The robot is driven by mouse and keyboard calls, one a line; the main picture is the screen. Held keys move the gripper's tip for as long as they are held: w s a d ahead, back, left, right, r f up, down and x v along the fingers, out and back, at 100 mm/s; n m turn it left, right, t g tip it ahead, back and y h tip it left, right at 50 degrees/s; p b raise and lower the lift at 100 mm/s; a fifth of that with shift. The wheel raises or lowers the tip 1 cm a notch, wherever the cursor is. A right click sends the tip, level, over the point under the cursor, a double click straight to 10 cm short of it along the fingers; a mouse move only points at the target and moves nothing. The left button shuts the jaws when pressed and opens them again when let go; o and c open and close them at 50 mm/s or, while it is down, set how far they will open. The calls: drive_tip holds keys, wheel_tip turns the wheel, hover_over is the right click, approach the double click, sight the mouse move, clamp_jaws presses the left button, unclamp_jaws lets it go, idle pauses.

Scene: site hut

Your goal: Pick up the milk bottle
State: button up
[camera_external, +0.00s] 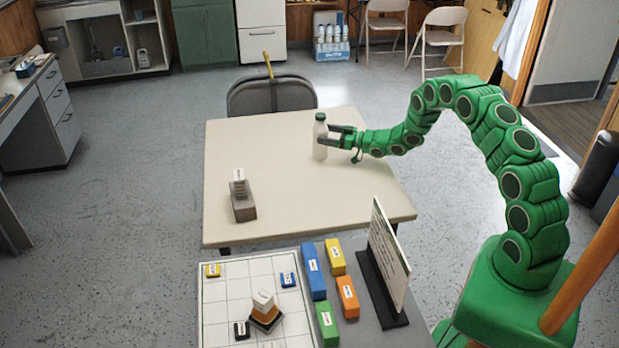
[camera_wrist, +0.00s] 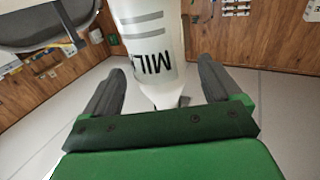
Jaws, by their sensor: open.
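The milk bottle (camera_external: 320,138) is white with a dark green cap and stands upright on the beige table (camera_external: 270,190), near its far right part. In the wrist view the bottle (camera_wrist: 148,40) shows upside down with "MIL" lettering, and its cap is out of frame. My gripper (camera_external: 330,137) is at the bottle's right side, with its dark fingers reaching to it. In the wrist view the open gripper (camera_wrist: 160,82) has one finger on each side of the bottle, with a gap visible on both sides. The fingers do not appear to touch the bottle.
A dark chair (camera_external: 272,94) is behind the table. In front, a lower table holds a grid board (camera_external: 225,310), coloured blocks (camera_external: 314,272) and a standing sign (camera_external: 388,255). The middle of the beige table is clear.

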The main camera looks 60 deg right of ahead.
sight(316, 131)
drive_tip(key=shift+x, duration=2.5)
drive_tip(key=shift+r, duration=0.15)
drive_tip(key=c, duration=1.3)
